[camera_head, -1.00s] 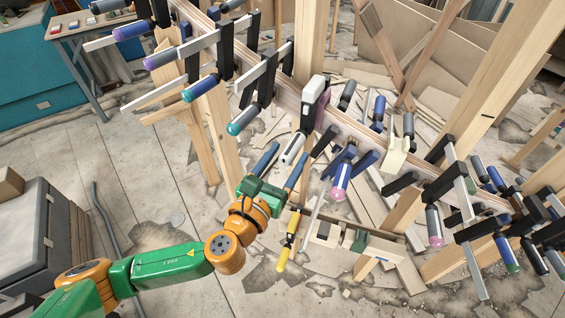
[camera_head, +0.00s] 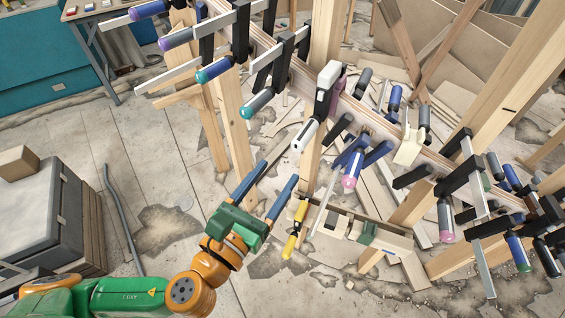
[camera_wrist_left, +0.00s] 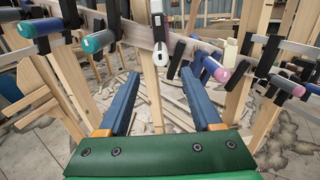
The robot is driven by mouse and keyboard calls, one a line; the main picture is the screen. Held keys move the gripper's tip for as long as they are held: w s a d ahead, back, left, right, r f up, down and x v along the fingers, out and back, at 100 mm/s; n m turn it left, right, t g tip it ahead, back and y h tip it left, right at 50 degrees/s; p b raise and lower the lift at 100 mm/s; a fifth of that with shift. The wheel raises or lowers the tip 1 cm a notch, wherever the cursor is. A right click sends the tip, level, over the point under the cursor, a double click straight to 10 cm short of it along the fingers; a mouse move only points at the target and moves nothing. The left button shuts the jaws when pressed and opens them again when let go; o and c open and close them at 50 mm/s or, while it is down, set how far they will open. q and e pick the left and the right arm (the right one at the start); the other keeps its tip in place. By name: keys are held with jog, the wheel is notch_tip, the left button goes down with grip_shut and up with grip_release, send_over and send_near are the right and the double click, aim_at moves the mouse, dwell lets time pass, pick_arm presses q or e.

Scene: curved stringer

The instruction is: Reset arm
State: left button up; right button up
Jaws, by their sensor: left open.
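My left gripper (camera_head: 266,183) is open and empty, with two blue fingers spread apart on a green body. It is below and in front of the wooden curved stringer (camera_head: 352,108), which runs diagonally with many clamps on it. In the left wrist view the open gripper (camera_wrist_left: 165,108) faces the stringer with nothing between its fingers. A white-handled clamp (camera_head: 305,134) hangs from the stringer above the fingertips, apart from them. My right gripper does not show.
Upright posts (camera_head: 233,125) support the stringer. A wooden tool rack (camera_head: 365,235) with a yellow-handled tool (camera_head: 294,230) is just right of my gripper. A grey case (camera_head: 45,220) stands at left. The floor between the case and my arm is mostly clear.

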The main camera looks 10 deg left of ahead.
pick_arm(q)
jog(key=shift+p+v, duration=0.35)
jog(key=shift+v, duration=0.65)
jog(key=w+a+f+n+g+y+b, duration=0.1)
jog(key=a+f+n+g+y, duration=0.3)
jog(key=f, duration=0.7)
jog(key=w+a+f+n+b, duration=0.2)
jog(key=f+n, duration=0.5)
jog(key=f, duration=0.3)
jog(key=w+a+f+n+g+y+b, duration=0.1)
jog(key=a+f+n+g+y, duration=0.3)
jog(key=f, duration=0.7)
jog(key=s+a+f+n+g+b, duration=0.1)
jog(key=s+a+f+n+g, duration=0.1)
jog(key=s+f+n, duration=0.65)
jog(key=s+a+f+n+g+b, duration=0.1)
jog(key=s+a+f+n+g, duration=0.15)
jog(key=s+f+n, duration=0.6)
jog(key=s+d+f+n+g, duration=0.1)
jog(key=s+f+n, duration=0.1)
jog(key=s, duration=0.4)
jog(key=s+d+f+n+g+h, duration=0.1)
jog(key=s+f+n+g, duration=0.1)
jog(key=s+n, duration=0.2)
jog(key=s, duration=0.3)
jog(key=shift+f, duration=0.3)
